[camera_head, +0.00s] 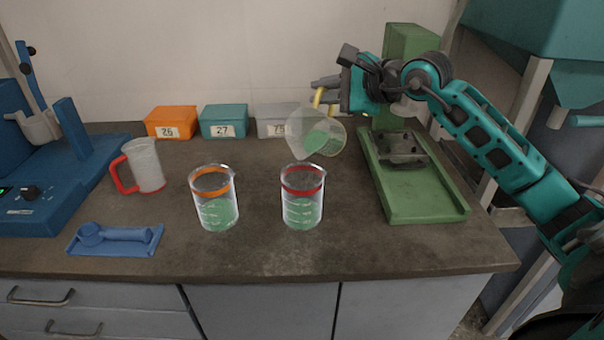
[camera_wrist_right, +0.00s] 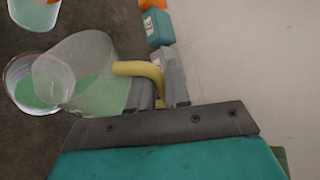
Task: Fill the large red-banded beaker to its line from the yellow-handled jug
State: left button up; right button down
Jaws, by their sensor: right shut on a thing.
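The red-banded beaker (camera_head: 302,198) stands upright on the bench, with green material in its lower part, below the red band. The yellow-handled jug (camera_head: 315,134) is tilted above and just behind it, its mouth toward the beaker. Green material shows inside the jug. My right gripper (camera_head: 326,97) is shut on the jug's yellow handle. In the right wrist view the handle (camera_wrist_right: 143,72) is between the fingers, and the jug (camera_wrist_right: 95,75) overlaps the beaker (camera_wrist_right: 28,84). I see no clear stream between jug and beaker. My left gripper is not in view.
An orange-banded beaker (camera_head: 213,198) with green contents stands left of the red-banded one. Numbered boxes (camera_head: 224,121) line the wall. A green stand (camera_head: 425,203) is right. Bench front is clear.

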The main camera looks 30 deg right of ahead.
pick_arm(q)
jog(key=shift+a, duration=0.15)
pick_arm(e)
jog(key=shift+s+a, duration=0.15)
jog(key=shift+a, duration=0.15)
dwell(0.9)
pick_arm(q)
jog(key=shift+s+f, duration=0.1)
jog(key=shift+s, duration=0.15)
pick_arm(e)
jog(key=shift+s+a+n+t+h, duration=0.2)
jog(key=shift+n+t+h, duration=0.1)
jog(key=shift+n, duration=0.2)
dwell(0.4)
jog(key=shift+a+r, duration=0.1)
jog(key=shift+r, duration=0.05)
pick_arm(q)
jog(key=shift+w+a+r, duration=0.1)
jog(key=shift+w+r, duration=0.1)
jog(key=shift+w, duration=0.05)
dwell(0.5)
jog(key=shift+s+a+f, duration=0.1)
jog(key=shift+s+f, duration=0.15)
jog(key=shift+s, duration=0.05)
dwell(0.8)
